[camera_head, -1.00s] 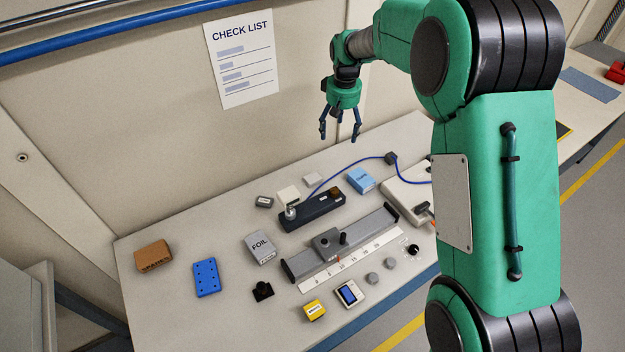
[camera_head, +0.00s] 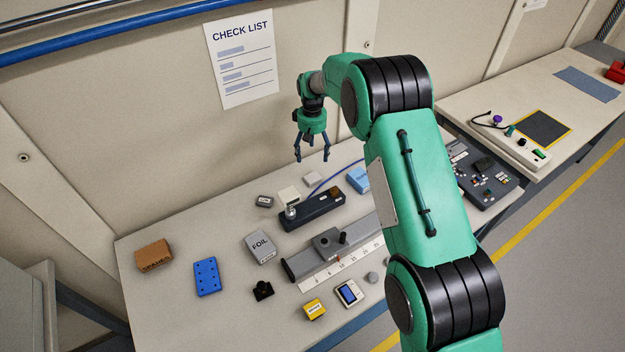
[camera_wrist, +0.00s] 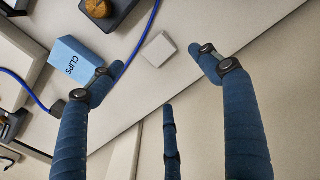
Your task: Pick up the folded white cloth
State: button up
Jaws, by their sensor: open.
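The folded white cloth (camera_head: 313,178) appears as a small pale square lying flat near the back edge of the bench. It also shows in the wrist view (camera_wrist: 158,49), flat on the bench and uncovered. My gripper (camera_head: 311,156) is open and empty, pointing down above the back of the bench, apart from the cloth. In the wrist view the dark blue fingers (camera_wrist: 150,78) are spread wide, and the cloth lies beyond them, between the left and right fingertips in picture width.
The wall rises close behind the bench.

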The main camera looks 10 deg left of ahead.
jog(key=shift+f, duration=0.15)
send_over(313, 177)
notch_tip(313, 177, down, 8)
jog(key=shift+s+a+r+b, duration=0.1)
jog(key=shift+s+b, duration=0.05)
jog(key=shift+b, duration=0.25)
jog(key=shift+f, duration=0.25)
jog(key=shift+f, duration=0.1)
jog(key=shift+f+b, duration=0.35)
jog(key=shift+f, duration=2.15)
jog(key=shift+c, duration=0.6)
jog(key=c, duration=0.9)
